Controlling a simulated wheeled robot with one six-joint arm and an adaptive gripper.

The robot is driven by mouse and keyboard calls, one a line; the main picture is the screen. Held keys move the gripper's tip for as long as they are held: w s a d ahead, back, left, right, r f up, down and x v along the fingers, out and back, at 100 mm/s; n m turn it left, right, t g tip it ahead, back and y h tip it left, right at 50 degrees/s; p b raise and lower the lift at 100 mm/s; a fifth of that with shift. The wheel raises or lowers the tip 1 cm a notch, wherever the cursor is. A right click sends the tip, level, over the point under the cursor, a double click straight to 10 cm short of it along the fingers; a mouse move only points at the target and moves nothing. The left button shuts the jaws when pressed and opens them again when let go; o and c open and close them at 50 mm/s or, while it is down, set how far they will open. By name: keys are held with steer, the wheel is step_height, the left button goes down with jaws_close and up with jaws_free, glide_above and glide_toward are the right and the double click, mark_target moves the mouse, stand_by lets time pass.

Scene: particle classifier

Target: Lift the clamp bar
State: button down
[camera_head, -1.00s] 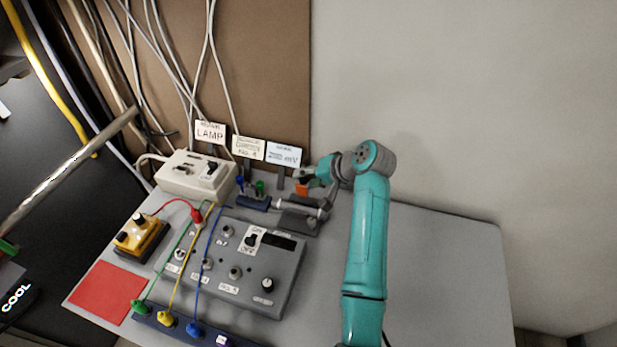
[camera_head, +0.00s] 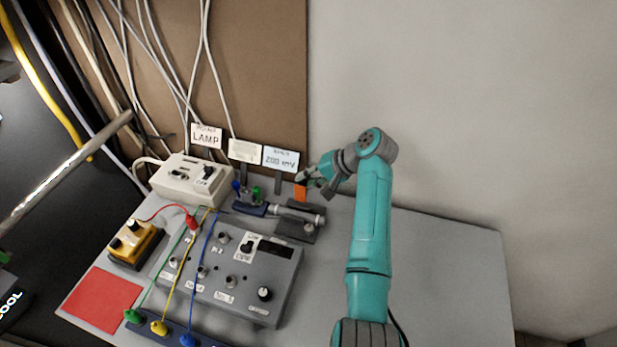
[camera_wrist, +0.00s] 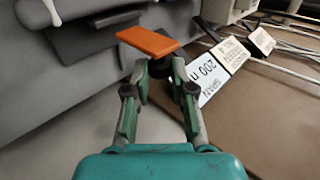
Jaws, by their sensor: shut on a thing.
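An orange bar (camera_head: 300,191), the likely clamp bar, is at the back of the bench, just right of the signs. In the wrist view the orange bar (camera_wrist: 147,41) lies across and just beyond my fingertips, with a dark grey post under it. My gripper (camera_head: 309,179) reaches it from the right. In the wrist view my gripper (camera_wrist: 160,70) has its two fingers closed around the grey post below the orange bar. The fingers partly hide the post and its lower end.
Three signs, including LAMP (camera_head: 206,137) and 200 mV (camera_head: 281,158), stand behind the bench. A dark fixture with a silver cylinder (camera_head: 297,213) sits just in front. A grey control box (camera_head: 235,270), a white box (camera_head: 188,177) and cables fill the left. The right of the bench (camera_head: 450,270) is clear.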

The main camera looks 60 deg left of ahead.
steer(key=c, duration=1)
jaws_free()
steer(key=v, duration=1.2)
